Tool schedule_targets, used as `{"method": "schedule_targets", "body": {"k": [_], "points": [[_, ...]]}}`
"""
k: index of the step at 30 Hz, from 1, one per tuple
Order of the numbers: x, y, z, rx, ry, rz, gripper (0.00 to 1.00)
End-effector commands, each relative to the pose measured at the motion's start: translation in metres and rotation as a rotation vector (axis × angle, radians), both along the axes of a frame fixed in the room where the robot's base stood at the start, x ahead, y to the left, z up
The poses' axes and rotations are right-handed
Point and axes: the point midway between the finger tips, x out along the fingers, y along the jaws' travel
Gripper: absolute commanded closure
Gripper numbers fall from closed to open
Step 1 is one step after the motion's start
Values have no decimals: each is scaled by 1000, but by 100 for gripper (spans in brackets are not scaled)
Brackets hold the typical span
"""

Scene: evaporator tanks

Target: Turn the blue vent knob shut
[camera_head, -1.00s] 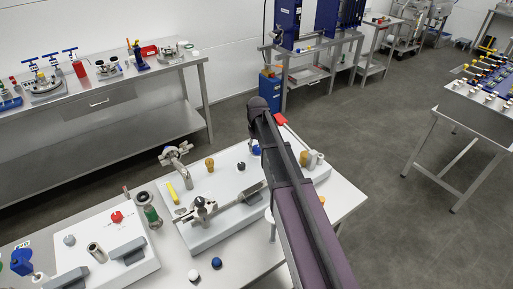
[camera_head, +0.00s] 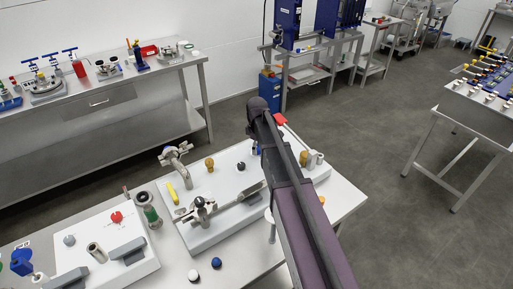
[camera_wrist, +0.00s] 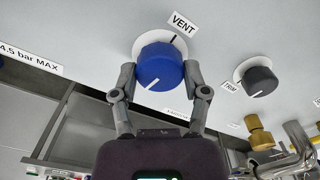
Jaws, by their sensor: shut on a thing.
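The blue vent knob (camera_wrist: 158,66) is in the upper middle of the wrist view, on a pale panel under the VENT label (camera_wrist: 184,22). A white line on its face points to the lower left. A short dark mark is on the panel at its upper right. My gripper (camera_wrist: 160,76) has one finger on each side of the knob and is shut on it.
A black TRIM knob (camera_wrist: 259,81) and a brass fitting (camera_wrist: 258,133) sit to the right in the wrist view, with metal pipes beyond.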

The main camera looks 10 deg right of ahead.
Motion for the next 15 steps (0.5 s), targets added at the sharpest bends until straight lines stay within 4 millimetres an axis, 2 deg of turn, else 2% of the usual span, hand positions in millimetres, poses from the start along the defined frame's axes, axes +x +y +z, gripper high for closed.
{"method": "schedule_targets", "body": {"k": [6, 15], "points": [[-3, 1, 0, 2, 6, 124, 88], [-3, 2, 0, 3, 5, 186, 88]]}}
